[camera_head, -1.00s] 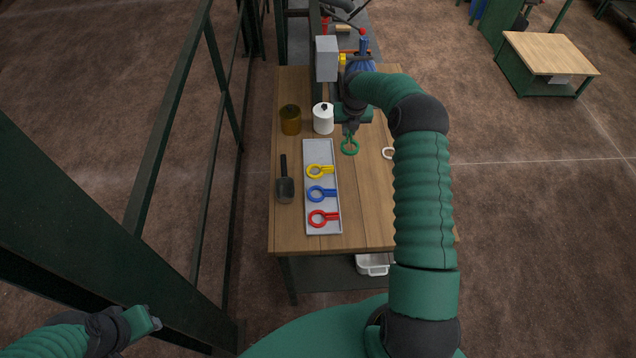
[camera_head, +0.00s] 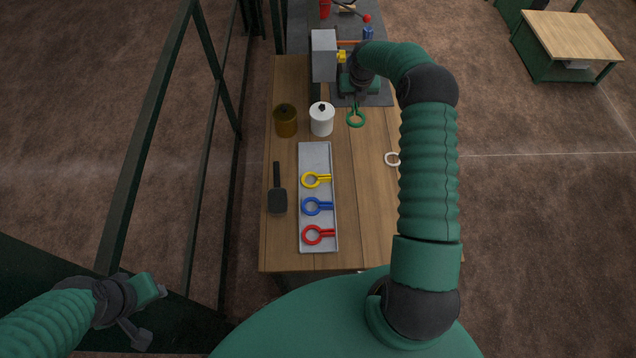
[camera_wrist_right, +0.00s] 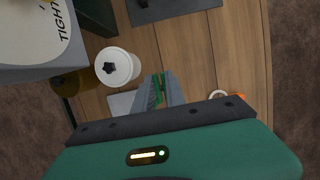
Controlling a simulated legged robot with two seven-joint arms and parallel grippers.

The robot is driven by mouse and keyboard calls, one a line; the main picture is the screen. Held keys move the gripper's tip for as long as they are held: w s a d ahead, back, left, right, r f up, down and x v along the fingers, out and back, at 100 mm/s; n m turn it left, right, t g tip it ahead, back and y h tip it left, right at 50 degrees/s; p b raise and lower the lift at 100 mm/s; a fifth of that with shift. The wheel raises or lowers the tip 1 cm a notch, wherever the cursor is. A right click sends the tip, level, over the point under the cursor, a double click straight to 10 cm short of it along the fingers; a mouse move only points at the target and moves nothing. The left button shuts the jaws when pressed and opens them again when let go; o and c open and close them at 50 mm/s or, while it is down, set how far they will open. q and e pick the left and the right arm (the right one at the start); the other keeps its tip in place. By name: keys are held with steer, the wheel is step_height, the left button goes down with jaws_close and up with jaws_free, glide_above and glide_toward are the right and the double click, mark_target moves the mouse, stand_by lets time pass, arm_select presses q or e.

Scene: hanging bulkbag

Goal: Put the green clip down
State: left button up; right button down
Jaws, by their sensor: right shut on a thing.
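A green clip (camera_head: 355,117) with a ring end hangs from my right gripper (camera_head: 357,98), toward the back of the wooden table. In the right wrist view the right gripper (camera_wrist_right: 158,90) is shut on the green clip (camera_wrist_right: 159,84), of which only a little shows between the fingers. A grey tray (camera_head: 316,158) lies on the table, with a yellow clip (camera_head: 317,179), a blue clip (camera_head: 317,206) and a red clip (camera_head: 318,235) in it; its far end is bare.
A white canister (camera_head: 321,119) and an amber jar (camera_head: 285,121) stand behind the tray. A dark scoop (camera_head: 278,195) lies left of it. A white ring (camera_head: 392,159) lies at the right. A grey box (camera_head: 323,56) stands at the back. The table (camera_head: 360,220) is bare right of the tray.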

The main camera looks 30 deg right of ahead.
steer(key=shift+w+d, duration=0.15)
steer(key=shift+w, duration=0.1)
steer(key=shift+b+x, duration=0.8)
steer(key=shift+x, duration=0.2)
steer(key=shift+s+f+b, duration=0.25)
steer(key=shift+f+b, duration=0.2)
steer(key=shift+b, duration=0.2)
step_height(320, 180, down, 8)
steer(key=b, duration=0.7)
steer(key=shift+r, duration=0.2)
steer(key=shift+w+a, duration=0.1)
steer(key=shift+a, duration=0.2)
steer(key=p, duration=0.2)
glide_above(310, 149)
steer(key=s, duration=0.1)
steer(key=shift+s+f, duration=0.1)
steer(key=shift+f, duration=0.35)
steer(key=shift+a+f, duration=0.1)
steer(key=shift+a, duration=0.15)
steer(key=shift+f+p, duration=0.4)
steer(key=shift+f, duration=1.4)
